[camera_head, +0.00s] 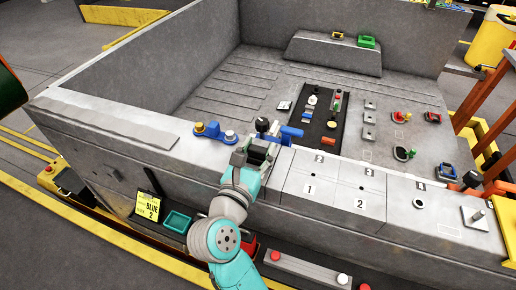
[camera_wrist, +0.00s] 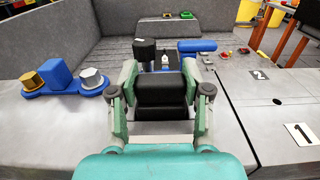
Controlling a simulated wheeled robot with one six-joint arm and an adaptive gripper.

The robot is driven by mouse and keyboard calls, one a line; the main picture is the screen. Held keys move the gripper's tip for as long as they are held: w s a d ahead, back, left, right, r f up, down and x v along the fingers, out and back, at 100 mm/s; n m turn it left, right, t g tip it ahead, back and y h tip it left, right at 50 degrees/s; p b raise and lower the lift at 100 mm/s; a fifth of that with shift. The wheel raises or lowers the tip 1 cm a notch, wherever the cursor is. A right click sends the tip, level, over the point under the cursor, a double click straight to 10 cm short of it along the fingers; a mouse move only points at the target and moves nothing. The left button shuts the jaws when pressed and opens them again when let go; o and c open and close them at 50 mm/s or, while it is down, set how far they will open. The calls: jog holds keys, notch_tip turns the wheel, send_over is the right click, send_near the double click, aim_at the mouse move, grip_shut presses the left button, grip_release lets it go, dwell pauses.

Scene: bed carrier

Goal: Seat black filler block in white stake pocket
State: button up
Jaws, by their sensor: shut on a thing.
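My gripper (camera_head: 262,146) is over the near rail of the grey bed, left of the panel marked 1. In the wrist view my gripper (camera_wrist: 162,95) is shut on a black block (camera_wrist: 162,92), which sits between its two fingers. Whether the block touches the rail is hidden. Just beyond it stand a black knob (camera_head: 262,125) and a blue handle (camera_head: 291,133), also seen in the wrist view as a black knob (camera_wrist: 145,48) and a blue bar (camera_wrist: 197,46). I cannot pick out a white stake pocket with certainty.
A blue plate with yellow and silver knobs (camera_head: 214,132) lies left of my gripper on the rail. A black mat (camera_head: 322,122) with small parts lies on the bed floor. Several small coloured parts lie to the right.

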jog(key=o, duration=1.2)
jog(key=shift+f, duration=0.4)
jog(key=shift+s, duration=0.1)
jog(key=v, duration=1.2)
jog(key=shift+r, duration=0.3)
